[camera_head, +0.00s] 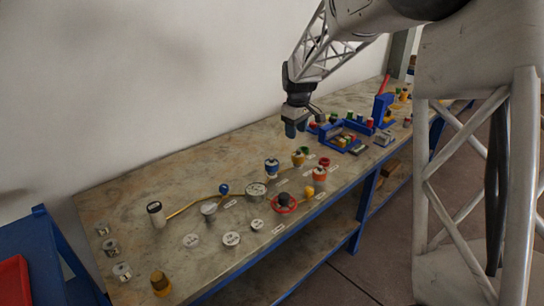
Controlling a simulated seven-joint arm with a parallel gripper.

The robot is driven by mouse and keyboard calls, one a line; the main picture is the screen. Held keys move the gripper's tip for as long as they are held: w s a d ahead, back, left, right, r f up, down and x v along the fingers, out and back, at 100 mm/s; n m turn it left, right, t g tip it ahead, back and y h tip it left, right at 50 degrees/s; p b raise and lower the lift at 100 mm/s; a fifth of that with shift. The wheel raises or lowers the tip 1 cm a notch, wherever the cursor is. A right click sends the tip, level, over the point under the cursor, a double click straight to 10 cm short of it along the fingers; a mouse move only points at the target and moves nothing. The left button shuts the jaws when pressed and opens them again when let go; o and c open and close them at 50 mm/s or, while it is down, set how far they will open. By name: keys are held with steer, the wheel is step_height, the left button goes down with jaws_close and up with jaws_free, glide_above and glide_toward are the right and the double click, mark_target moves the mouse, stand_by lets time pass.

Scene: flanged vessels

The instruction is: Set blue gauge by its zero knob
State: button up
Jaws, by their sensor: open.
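A small blue-bodied vessel (272,168) with a pale band and dark top stands upright at the middle of the bench; it looks like the blue gauge, but its dial and zero knob are too small to make out. A blue ball (224,189) on a short stem stands left of it, by a yellow line. My gripper (296,133) hangs pointing down above the bench, up and to the right of the blue vessel and apart from it. It is open, with nothing visible between its fingers.
Yellow (298,158) and orange (319,175) vessels stand close right of the blue one. A red ring with a dark knob (284,203) is in front. A blue tray (343,134) of coloured parts lies behind right. The bench's (140,192) back left is mostly clear.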

mark_target(272, 158)
steer(key=w+a+f+n, duration=0.1)
steer(key=w+a+f, duration=0.2)
steer(key=w+f, duration=0.1)
steer(key=w+a+f+n, duration=0.1)
steer(key=w+a+f, duration=0.1)
steer(key=w+f, duration=0.2)
steer(key=w+a+f+n, duration=0.1)
steer(key=w+a+f, duration=0.2)
steer(key=w+f, duration=0.1)
steer(key=shift+w+a+f+n+g, duration=0.15)
steer(key=shift+w, duration=0.3)
steer(key=shift+w+a+f+n+g, duration=0.1)
steer(key=shift+w+a+n+g, duration=0.05)
steer(key=shift+w, duration=0.3)
steer(key=shift+f, duration=3.9)
steer(key=shift+c, duration=0.5)
jaws_close()
